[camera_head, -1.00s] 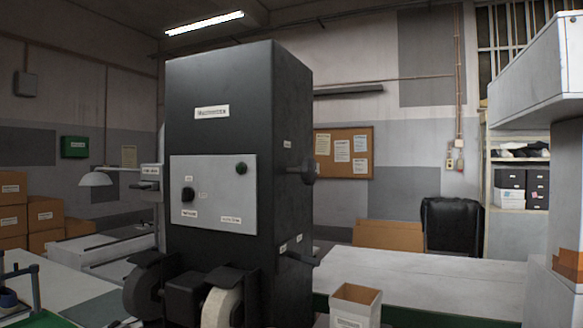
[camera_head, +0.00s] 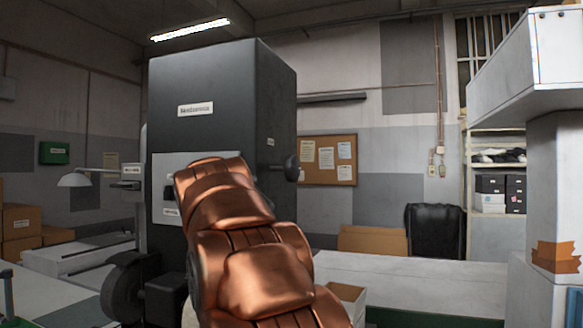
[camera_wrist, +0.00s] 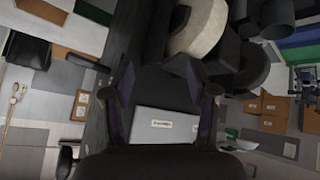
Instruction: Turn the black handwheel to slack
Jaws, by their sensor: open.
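The black handwheel (camera_head: 292,168) sticks out from the right side of the tall dark cabinet (camera_head: 215,90), near mid-height. In the wrist view, which is upside down, a dark round shape at the lower left edge looks like the same handwheel (camera_wrist: 66,160). My gripper (camera_wrist: 162,75) shows in the wrist view with its two dark fingers spread and nothing between them. It faces the cabinet front, apart from the handwheel. In the head view my copper arm hides the gripper and much of the pale control panel (camera_head: 165,165).
A dark lever (camera_wrist: 88,62) sticks out from the cabinet's same side. Grinding wheels (camera_head: 125,285) stand at its lower front. An open box (camera_head: 345,292) and a long pale table (camera_head: 420,280) lie to the right. A white column (camera_head: 553,190) rises at far right.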

